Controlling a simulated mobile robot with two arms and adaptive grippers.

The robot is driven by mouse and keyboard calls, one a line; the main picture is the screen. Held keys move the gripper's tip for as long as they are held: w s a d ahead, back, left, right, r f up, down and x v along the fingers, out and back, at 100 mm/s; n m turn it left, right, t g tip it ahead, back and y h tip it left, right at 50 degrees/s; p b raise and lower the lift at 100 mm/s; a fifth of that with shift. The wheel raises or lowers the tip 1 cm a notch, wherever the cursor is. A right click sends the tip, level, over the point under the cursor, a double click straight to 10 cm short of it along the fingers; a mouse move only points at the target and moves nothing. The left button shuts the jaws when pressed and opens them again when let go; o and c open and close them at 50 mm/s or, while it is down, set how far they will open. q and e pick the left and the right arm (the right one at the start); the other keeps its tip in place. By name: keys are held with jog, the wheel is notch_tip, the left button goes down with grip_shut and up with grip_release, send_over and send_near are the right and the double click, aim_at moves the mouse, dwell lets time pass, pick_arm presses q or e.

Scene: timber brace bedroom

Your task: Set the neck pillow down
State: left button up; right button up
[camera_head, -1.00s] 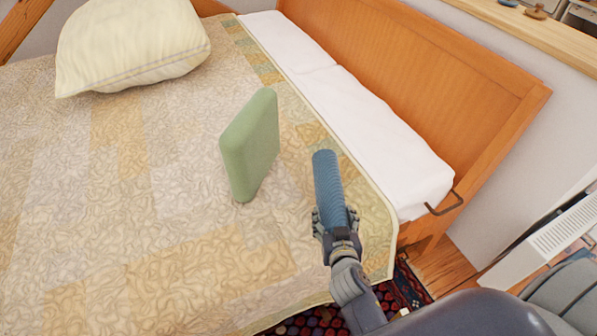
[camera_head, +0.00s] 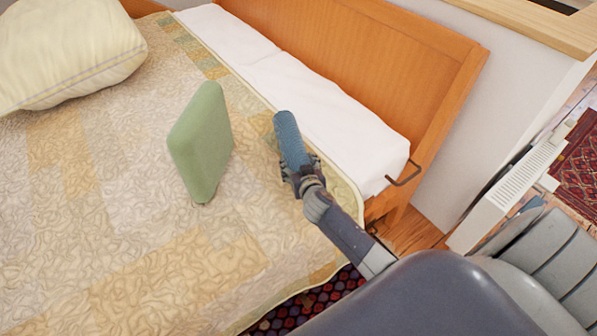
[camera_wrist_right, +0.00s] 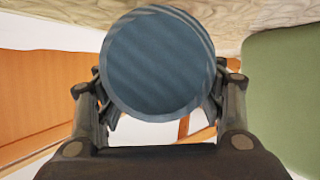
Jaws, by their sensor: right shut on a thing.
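The neck pillow (camera_head: 290,138) is a blue, ribbed roll. My right gripper (camera_head: 300,172) is shut on its near end, and the roll points away from me over the bed, close to the white bedding strip. In the right wrist view the round blue end of the neck pillow (camera_wrist_right: 160,62) fills the space between the fingers of my right gripper (camera_wrist_right: 162,105). The head view does not clearly show whether the roll touches the bed. My left gripper is not in view.
A green block-shaped cushion (camera_head: 200,143) stands upright on the patterned bedspread (camera_head: 110,225), left of the neck pillow. A cream pillow (camera_head: 70,45) lies at the upper left. A wooden board (camera_head: 400,60) with a metal handle (camera_head: 405,173) edges the bed. The near bedspread is clear.

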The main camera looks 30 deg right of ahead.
notch_tip(320, 180, down, 2)
jog(key=shift+f+b, duration=0.2)
jog(key=shift+b, duration=0.45)
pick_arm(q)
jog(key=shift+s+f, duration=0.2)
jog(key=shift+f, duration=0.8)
pick_arm(e)
jog(key=shift+r, duration=0.1)
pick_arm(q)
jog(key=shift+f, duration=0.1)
pick_arm(e)
jog(key=o, duration=0.8)
jog(key=shift+f, duration=0.25)
jog(key=o, duration=0.5)
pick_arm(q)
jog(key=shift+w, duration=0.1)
pick_arm(e)
jog(key=shift+r, duration=0.15)
